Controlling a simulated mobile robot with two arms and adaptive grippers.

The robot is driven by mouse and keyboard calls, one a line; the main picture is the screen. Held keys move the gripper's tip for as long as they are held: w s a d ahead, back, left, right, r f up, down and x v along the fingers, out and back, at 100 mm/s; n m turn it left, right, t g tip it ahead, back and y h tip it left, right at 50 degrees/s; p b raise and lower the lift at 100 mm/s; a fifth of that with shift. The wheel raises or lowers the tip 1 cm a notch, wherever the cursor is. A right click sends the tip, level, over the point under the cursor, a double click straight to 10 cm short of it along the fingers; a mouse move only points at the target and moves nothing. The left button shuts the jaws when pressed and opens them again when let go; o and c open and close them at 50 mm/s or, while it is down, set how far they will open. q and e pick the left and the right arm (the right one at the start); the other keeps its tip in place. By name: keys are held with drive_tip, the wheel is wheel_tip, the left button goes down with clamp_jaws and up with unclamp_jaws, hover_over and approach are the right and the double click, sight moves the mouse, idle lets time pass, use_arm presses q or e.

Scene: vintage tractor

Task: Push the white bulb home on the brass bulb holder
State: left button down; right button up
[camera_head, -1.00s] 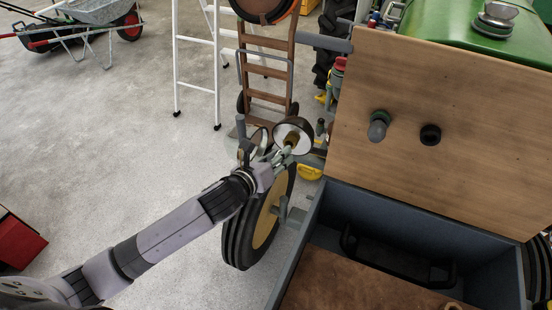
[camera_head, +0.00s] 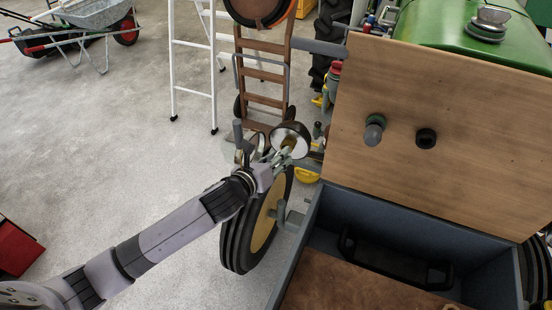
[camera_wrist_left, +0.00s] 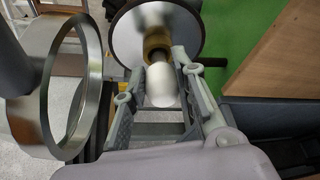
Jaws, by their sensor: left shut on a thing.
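The white bulb (camera_wrist_left: 163,86) sits between the fingers of my left gripper (camera_wrist_left: 160,100) in the left wrist view. Its far end meets the brass bulb holder (camera_wrist_left: 157,45) at the middle of a round silver reflector (camera_wrist_left: 125,38). Bulb and holder look roughly in line; I cannot tell how deep the bulb sits. In the head view my left gripper (camera_head: 279,158) reaches up to the lamp's reflector (camera_head: 290,133). The brass holder (camera_head: 287,145) shows small there, and the bulb is mostly hidden by the fingers. My right gripper is not in view.
A metal ring (camera_wrist_left: 35,85) stands close left of the gripper. Below the lamp is a tractor wheel (camera_head: 236,235). At right are a wooden board (camera_head: 450,120) with two knobs and an open grey box (camera_head: 312,240). A ladder (camera_head: 193,60) stands behind.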

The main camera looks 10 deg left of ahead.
use_arm(q)
drive_tip(key=shift+w+d, duration=0.1)
drive_tip(key=shift+w, duration=0.65)
drive_tip(key=c, duration=1.2)
unclamp_jaws()
